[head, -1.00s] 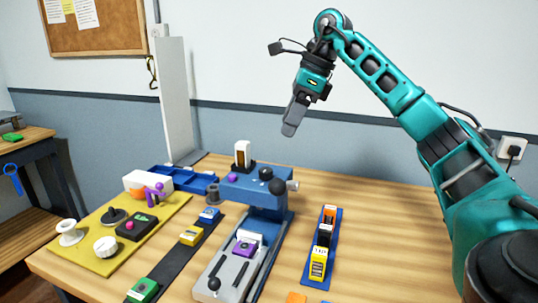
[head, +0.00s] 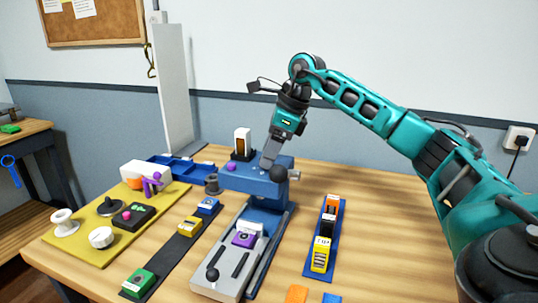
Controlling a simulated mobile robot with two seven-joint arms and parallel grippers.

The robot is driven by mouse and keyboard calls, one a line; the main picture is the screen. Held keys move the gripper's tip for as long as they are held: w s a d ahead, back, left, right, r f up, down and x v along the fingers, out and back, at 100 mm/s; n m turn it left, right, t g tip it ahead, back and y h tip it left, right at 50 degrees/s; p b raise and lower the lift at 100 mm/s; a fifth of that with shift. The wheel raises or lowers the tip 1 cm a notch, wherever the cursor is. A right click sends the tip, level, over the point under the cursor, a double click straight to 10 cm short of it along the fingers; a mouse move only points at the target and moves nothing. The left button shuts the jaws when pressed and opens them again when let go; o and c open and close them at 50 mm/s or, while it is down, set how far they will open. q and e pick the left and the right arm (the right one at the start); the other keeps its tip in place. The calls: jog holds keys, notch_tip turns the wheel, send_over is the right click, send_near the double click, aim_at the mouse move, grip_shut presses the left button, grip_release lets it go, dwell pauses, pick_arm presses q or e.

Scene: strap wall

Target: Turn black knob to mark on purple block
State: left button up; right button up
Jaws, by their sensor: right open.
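The purple block (head: 244,239), with a white top part behind it, sits on the grey plate (head: 205,287) in front of the blue press. A round black knob (head: 278,174) is on the right side of the blue press head (head: 245,181). Another black ball knob (head: 212,275) is at the front of the grey plate, and a flat black dial (head: 110,206) lies on the yellow board. I cannot tell a mark on the block. My right gripper (head: 268,162) points down over the press head, close beside the round knob, holding nothing visible. My left gripper is not in view.
A yellow board (head: 80,245) with a white dial, spool and purple piece is at left. A black strip (head: 165,265) carries green, yellow and blue blocks. A blue rack (head: 310,268) with several blocks stands at right.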

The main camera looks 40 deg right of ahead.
jog(key=shift+w+a+f, duration=0.1)
jog(key=shift+f, duration=0.2)
jog(key=shift+c, duration=0.2)
jog(key=c, duration=1)
